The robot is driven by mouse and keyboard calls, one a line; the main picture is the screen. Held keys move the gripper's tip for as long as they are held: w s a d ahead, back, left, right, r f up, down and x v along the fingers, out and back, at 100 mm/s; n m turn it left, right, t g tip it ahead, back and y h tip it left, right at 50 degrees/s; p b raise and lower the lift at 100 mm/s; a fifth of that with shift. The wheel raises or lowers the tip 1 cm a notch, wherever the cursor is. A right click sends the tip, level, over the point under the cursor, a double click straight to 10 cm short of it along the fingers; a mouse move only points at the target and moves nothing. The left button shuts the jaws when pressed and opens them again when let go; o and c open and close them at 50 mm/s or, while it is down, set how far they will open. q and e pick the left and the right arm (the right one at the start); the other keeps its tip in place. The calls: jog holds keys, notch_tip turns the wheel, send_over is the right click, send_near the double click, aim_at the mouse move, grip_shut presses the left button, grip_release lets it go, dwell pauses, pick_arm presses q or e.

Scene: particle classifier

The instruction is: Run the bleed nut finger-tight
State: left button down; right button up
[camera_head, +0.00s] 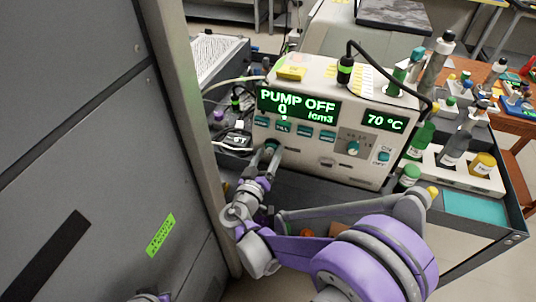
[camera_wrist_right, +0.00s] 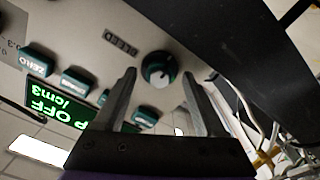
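The bleed nut (camera_wrist_right: 158,69) is a round knob with a dark green rim and a pale, marked face, beside the word BLEED on the instrument's front panel. In the head view it is mostly hidden behind my right gripper (camera_head: 267,160), at the panel's lower left. In the right wrist view the two fingers of my right gripper (camera_wrist_right: 159,74) are apart, with the nut showing between their tips. I cannot tell whether the fingers touch it. My left gripper is not in view; only a small purple and grey arm part shows at the bottom edge.
The instrument (camera_head: 322,165) reads PUMP OFF, 0 /cm3 and 70 °C. A tall grey panel (camera_head: 90,130) stands close on the left. Bottles and a green-capped vial (camera_head: 408,177) stand on the right. A black cable (camera_head: 400,82) loops over the top.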

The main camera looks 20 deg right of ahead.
jog(key=v, duration=1)
jog(key=shift+s+a, duration=0.25)
jog(key=shift+s, duration=0.1)
